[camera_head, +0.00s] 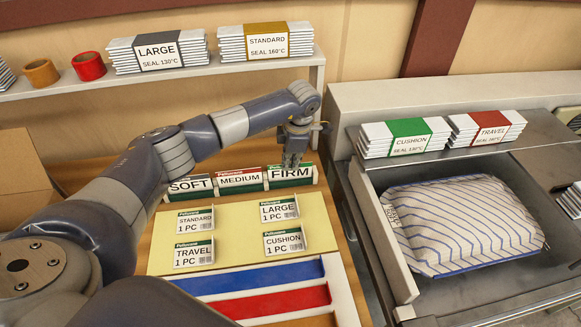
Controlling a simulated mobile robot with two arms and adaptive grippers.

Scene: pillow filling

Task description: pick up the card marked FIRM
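The FIRM card (290,173) has a green top edge and stands at the right end of a row at the back of the yellow board. The MEDIUM card (240,180), with a red top, is in the middle, and the SOFT card (190,185) is at the left. My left gripper (291,163) points down over the FIRM card, its fingertips at or just behind the card's top edge. The fingers look close together, but their gap is too small to judge, and contact is unclear. My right gripper is out of view.
Several small cards stand on the yellow board (240,218), with blue (255,277) and red (285,303) strips in front. A shelf (210,72) with pillowcase stacks is behind. A striped pillow (465,225) lies in the machine at right.

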